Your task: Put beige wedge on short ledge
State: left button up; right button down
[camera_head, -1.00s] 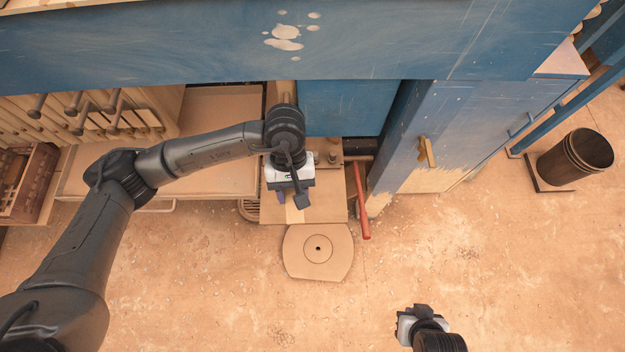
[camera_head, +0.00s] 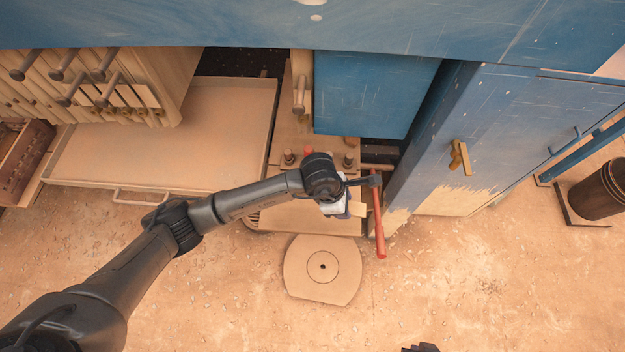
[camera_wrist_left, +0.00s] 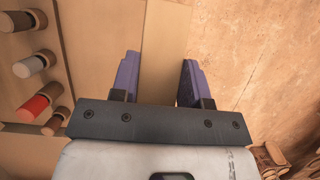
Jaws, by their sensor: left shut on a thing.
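The beige wedge (camera_wrist_left: 166,50) is a long pale strip between the purple-padded fingers of my left gripper (camera_wrist_left: 160,85) in the left wrist view. The gripper is shut on it. In the head view, my left gripper (camera_head: 350,206) is over the right part of a beige board (camera_head: 310,222), beside a red bar. The wedge's pale end (camera_head: 357,210) shows there, mostly hidden by the gripper. I cannot tell which surface is the short ledge. Only a dark tip of my right arm shows at the bottom edge; its jaws cannot be made out.
The red bar (camera_head: 379,225) stands close to my left gripper's right. Several knobs, one red (camera_wrist_left: 37,104), line the board. A blue panel (camera_head: 370,95) and a blue cabinet (camera_head: 440,140) are behind and right. A round-centred plate (camera_head: 322,285) lies in front on the floor.

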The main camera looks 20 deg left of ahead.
pick_arm(q)
send_over(312, 201)
jog(key=a, duration=0.1)
jog(key=f, duration=0.7)
jog(key=shift+s+a+b, duration=0.2)
jog(key=shift+s+b, duration=0.1)
jog(key=shift+b, duration=0.05)
jog(key=shift+f, duration=2.1)
jog(key=shift+b, duration=0.3)
jog(key=shift+f, duration=0.2)
jog(key=o, duration=0.9)
jog(key=shift+r, duration=0.1)
jog(key=shift+r, duration=0.25)
jog(key=p+v, duration=0.1)
jog(key=v, duration=1)
jog(key=shift+r+p, duration=0.3)
jog(key=shift+r, duration=0.1)
